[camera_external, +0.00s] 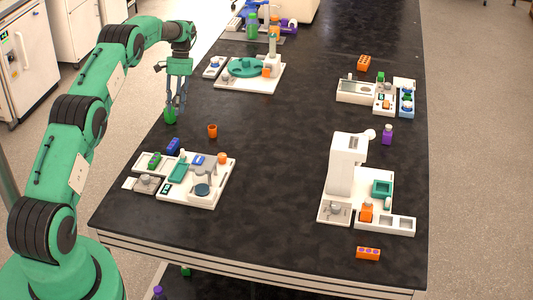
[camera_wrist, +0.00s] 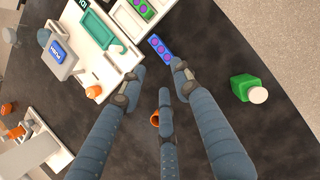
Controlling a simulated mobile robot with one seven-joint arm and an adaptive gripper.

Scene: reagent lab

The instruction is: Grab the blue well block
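The blue well block (camera_external: 172,146) lies on the black bench at the back edge of the left white station. In the wrist view the blue well block (camera_wrist: 160,47) shows purple round wells and lies just past my fingertips, beside a white tray. My gripper (camera_external: 176,108) hangs over the bench's left edge, behind the block and above the bench. In the wrist view my gripper (camera_wrist: 161,80) has its fingers spread apart with nothing between them, so it is open. The block is apart from the fingers.
A green bottle (camera_wrist: 245,88) stands close to my gripper. An orange cup (camera_external: 212,131) stands right of the block. The left white station (camera_external: 217,188) carries several small items, and a green well block (camera_external: 154,160) sits in its tray. The bench middle is clear.

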